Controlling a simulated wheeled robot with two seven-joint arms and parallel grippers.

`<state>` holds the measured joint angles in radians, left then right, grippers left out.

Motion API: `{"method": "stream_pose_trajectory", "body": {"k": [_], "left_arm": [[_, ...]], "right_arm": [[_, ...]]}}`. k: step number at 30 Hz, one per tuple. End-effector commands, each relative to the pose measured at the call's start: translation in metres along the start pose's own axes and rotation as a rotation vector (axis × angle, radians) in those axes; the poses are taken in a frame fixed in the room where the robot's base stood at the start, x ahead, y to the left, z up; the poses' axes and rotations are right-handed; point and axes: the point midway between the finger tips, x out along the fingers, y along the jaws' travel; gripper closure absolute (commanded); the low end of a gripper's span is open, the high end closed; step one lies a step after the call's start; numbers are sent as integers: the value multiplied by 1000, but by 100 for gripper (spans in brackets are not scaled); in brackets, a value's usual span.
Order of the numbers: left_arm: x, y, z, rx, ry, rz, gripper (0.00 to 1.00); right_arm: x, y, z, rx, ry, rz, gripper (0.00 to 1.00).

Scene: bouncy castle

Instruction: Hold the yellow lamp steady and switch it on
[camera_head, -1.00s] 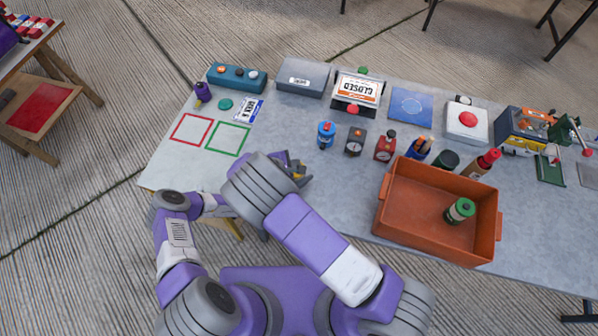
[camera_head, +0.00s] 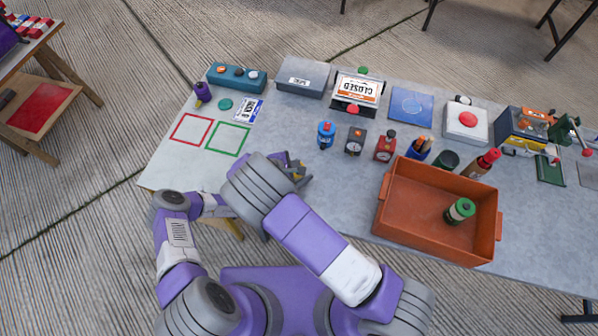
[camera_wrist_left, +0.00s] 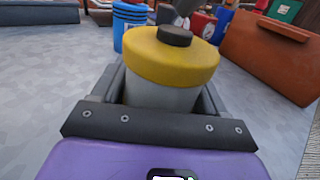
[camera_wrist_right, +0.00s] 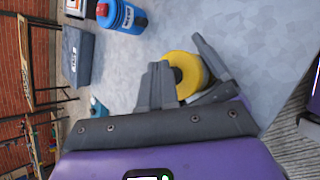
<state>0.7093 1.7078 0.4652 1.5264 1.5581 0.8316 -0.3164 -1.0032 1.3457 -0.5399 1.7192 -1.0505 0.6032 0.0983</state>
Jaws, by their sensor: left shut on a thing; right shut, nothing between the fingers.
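The yellow lamp shows in the left wrist view (camera_wrist_left: 172,58), with a yellow cap, a black button on top and a grey body. My left gripper (camera_wrist_left: 165,95) is shut around the grey body. In the right wrist view the lamp's cap and button (camera_wrist_right: 186,72) show between the left gripper's dark fingers. My right gripper (camera_wrist_right: 157,72) is shut and empty, its fingers beside the cap in that view; I cannot tell whether they touch it.
An orange crate (camera_head: 384,217) with a green-topped can (camera_head: 460,211) stands to the right. A blue bottle (camera_head: 326,135), a dark gauge (camera_head: 355,141) and a red one (camera_head: 386,146) stand beyond the grippers. Red (camera_head: 191,130) and green (camera_head: 228,139) outlined squares at left are empty.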

Motion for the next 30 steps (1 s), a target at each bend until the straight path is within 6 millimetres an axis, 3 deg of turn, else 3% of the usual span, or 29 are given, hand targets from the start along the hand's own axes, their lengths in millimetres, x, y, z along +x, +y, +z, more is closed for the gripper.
{"method": "stream_pose_trajectory", "body": {"k": [20, 30], "left_arm": [[0, 0, 0, 0, 0, -1, 71], [0, 0, 0, 0, 0, 0, 71]], "right_arm": [[4, -2, -3, 0, 1, 0, 100], [-3, 3, 2, 0, 1, 0, 100]]}}
